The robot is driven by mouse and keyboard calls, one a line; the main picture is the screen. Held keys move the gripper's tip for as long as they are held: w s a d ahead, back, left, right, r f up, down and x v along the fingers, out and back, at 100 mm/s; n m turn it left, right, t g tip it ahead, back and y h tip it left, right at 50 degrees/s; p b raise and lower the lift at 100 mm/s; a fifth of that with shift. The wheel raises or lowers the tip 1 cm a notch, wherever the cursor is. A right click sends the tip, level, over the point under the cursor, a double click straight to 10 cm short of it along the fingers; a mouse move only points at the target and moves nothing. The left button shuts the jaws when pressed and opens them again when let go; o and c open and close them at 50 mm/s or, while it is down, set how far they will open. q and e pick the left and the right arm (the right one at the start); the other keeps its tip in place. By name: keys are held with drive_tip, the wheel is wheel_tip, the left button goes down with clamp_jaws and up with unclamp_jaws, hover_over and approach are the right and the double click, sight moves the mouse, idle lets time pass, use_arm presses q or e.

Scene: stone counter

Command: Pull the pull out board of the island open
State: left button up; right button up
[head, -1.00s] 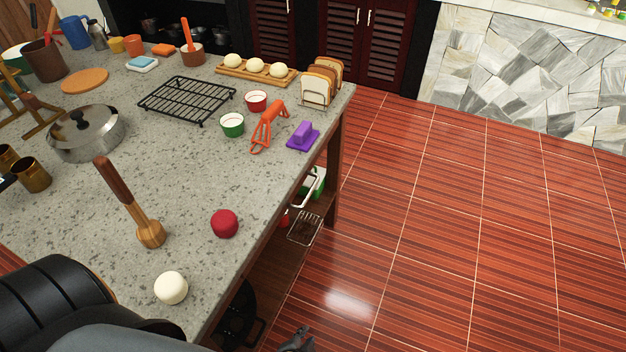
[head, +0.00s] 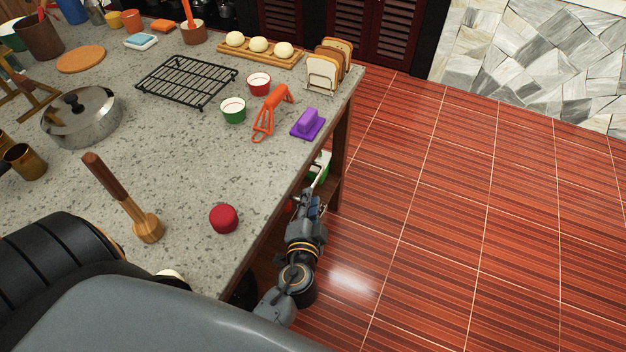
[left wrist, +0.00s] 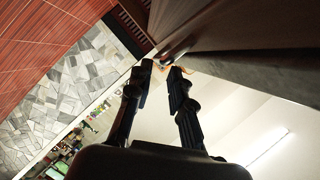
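The island (head: 180,175) has a grey speckled stone top on a dark wooden frame in the head view. I cannot make out the pull out board there; the side under the top's right edge is mostly hidden. My left gripper (head: 312,203) is beside that right edge, near the wooden leg and below the top. In the left wrist view the gripper (left wrist: 161,68) is open, its two fingers apart. A dark wooden surface of the island (left wrist: 240,30) lies just beyond the fingertips. Something small shows near the gap, too small to name. My right gripper is not in view.
On the top are a red ball-like item (head: 223,219), a wooden masher (head: 147,228), a purple butter dish (head: 307,124), an orange utensil (head: 270,113) and a black rack (head: 188,80). The red tiled floor (head: 450,230) at the right is clear.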

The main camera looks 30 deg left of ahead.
sight(313, 183)
use_arm(q)
drive_tip(key=x, duration=0.6)
drive_tip(key=shift+w+f+p, duration=0.1)
drive_tip(key=shift+w+p, duration=0.1)
drive_tip(key=shift+p, duration=0.2)
drive_tip(key=shift+c, duration=0.2)
clamp_jaws()
